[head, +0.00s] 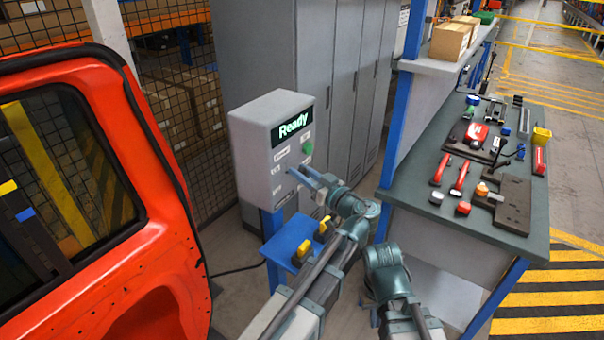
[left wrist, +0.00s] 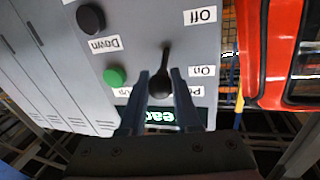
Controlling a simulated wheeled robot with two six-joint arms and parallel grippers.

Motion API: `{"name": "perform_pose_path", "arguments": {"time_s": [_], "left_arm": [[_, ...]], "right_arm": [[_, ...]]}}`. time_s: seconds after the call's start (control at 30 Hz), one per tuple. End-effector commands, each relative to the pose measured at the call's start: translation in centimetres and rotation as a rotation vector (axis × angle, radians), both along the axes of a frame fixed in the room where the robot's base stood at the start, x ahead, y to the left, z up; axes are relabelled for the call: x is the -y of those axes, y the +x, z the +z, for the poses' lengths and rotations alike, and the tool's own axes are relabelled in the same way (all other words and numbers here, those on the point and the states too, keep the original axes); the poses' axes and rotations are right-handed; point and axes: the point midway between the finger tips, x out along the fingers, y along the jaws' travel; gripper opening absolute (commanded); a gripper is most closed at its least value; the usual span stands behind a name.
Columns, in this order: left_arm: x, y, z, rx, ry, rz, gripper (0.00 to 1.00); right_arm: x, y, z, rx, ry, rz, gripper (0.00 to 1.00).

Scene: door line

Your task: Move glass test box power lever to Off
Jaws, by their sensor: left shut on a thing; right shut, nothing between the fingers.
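The glass test box (head: 262,140) is a grey cabinet on a blue post, with a lit green "Ready" display. In the left wrist view, which is upside down, its panel (left wrist: 135,65) carries a dark lever (left wrist: 160,84) with a rounded end. The rounded end is level with the "On" label (left wrist: 201,71); the "Off" label (left wrist: 200,16) lies beyond the thin end. My left gripper (head: 294,174) is at the panel, its blue fingers (left wrist: 160,98) shut on the lever. It hides the lever in the head view.
A green button (left wrist: 115,76) and a black button (left wrist: 91,18) sit beside the lever. An orange-red door (head: 150,250) stands close on the left. A workbench (head: 440,220) with tools is on the right. Grey cabinets (head: 320,80) stand behind.

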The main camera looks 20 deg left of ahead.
Motion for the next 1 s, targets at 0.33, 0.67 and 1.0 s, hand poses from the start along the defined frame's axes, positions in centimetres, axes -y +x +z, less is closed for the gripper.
{"name": "perform_pose_path", "arguments": {"time_s": [0.33,0.67,1.0], "left_arm": [[0.3,-0.1,-2.4,0.067,0.185,-0.001,0.00],[0.3,-0.1,-4.1,0.165,0.458,0.001,0.00],[0.1,0.0,-4.8,0.245,0.682,0.000,0.00]], "right_arm": [[0.0,0.0,-6.6,0.000,0.000,0.000,0.00],[0.0,0.0,-14.0,0.000,0.000,0.001,0.00],[0.0,0.0,-18.8,0.000,0.000,0.001,0.00]]}}
